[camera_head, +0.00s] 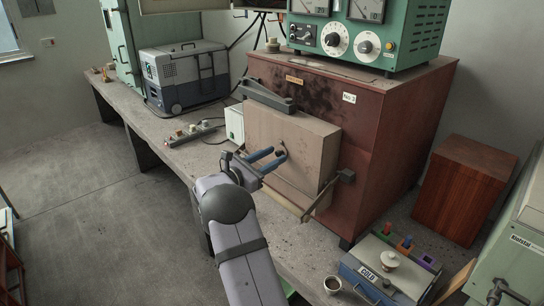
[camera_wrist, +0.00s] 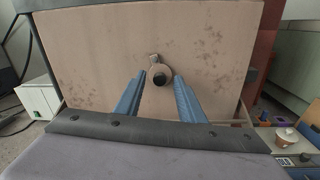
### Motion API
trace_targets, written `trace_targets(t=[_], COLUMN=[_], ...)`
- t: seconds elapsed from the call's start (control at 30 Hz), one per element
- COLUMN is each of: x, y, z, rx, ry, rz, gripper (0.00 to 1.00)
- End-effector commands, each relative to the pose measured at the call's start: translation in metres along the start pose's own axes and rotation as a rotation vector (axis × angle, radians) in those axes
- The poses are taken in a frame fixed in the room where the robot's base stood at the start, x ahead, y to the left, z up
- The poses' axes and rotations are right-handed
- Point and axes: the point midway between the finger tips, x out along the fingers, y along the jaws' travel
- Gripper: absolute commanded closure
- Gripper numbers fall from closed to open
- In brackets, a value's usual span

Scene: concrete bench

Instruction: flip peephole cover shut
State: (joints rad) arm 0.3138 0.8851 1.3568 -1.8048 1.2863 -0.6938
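The tan furnace door (camera_head: 300,140) faces my gripper and fills much of the wrist view (camera_wrist: 90,60). Near its middle is the round peephole fitting (camera_wrist: 166,71), a tan disc with a dark round spot low on it. A small metal tab (camera_wrist: 153,58) sits just above it, toward the left. I cannot tell whether the dark spot is the open hole or a knob on the cover. My gripper (camera_head: 268,160) has two blue fingers, spread apart and empty. In the wrist view the fingertips (camera_wrist: 162,78) lie on either side of the fitting; contact is not clear.
A dark handle bar (camera_head: 268,97) crosses the door's top left, and a latch bracket (camera_head: 322,196) is at its lower right. A white box (camera_head: 235,123) stands left of the door.

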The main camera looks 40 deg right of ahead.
Motion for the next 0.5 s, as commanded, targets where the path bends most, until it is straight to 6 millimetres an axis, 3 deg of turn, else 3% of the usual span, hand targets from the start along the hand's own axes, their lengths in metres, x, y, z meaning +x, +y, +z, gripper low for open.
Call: trace_targets(t=[0.17, 0.3, 0.5], x=[-0.0001, -0.0003, -0.0004], y=[0.0000, 0.0000, 0.0000], z=[-0.0003, -0.0002, -0.0014], rx=[0.000, 0.000, 0.006], ry=[0.000, 0.000, -0.001], rz=[0.000, 0.000, 0.000], gripper=[0.67, 1.00, 1.00])
